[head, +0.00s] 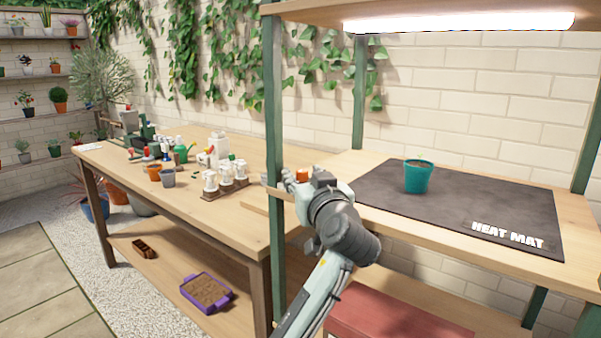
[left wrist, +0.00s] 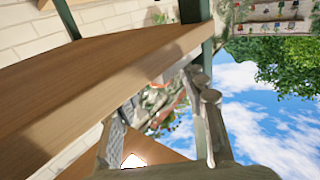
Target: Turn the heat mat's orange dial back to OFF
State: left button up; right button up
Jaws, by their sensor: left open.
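The black heat mat (head: 460,205) lies on the wooden shelf of the rack at right, its name in white letters at the front right corner. A small orange part (head: 302,174), which looks like the dial, shows just behind my left gripper in the head view. Its pointer and marks are not readable. My left gripper (head: 284,182) is at the shelf's left end by the green post, open, right beside the orange part. I cannot tell whether they touch. In the left wrist view the open fingers (left wrist: 180,90) are by the shelf edge; no dial is clear there. My right gripper is out of view.
A teal pot (head: 418,178) with soil stands on the mat. A green post (head: 275,130) rises close to my left gripper. White bottles in a wooden rack (head: 225,190) stand on the bench to the left. A red box (head: 390,318) sits below the shelf.

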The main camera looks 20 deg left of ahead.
pick_arm(q)
jog(key=shift+c, duration=0.4)
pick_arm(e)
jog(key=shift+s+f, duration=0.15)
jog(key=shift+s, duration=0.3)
pick_arm(q)
grip_shut()
jog(key=shift+a+m+t+h, duration=0.1)
jog(key=shift+m+t+h, duration=0.25)
jog(key=shift+h, duration=0.25)
jog(key=shift+m+t+h, duration=0.25)
jog(key=shift+m+h, duration=0.2)
jog(key=shift+h, duration=0.05)
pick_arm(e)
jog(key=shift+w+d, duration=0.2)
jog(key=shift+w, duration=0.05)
pick_arm(q)
jog(key=shift+c, duration=0.8)
grip_release()
jog(key=shift+o, duration=1.2)
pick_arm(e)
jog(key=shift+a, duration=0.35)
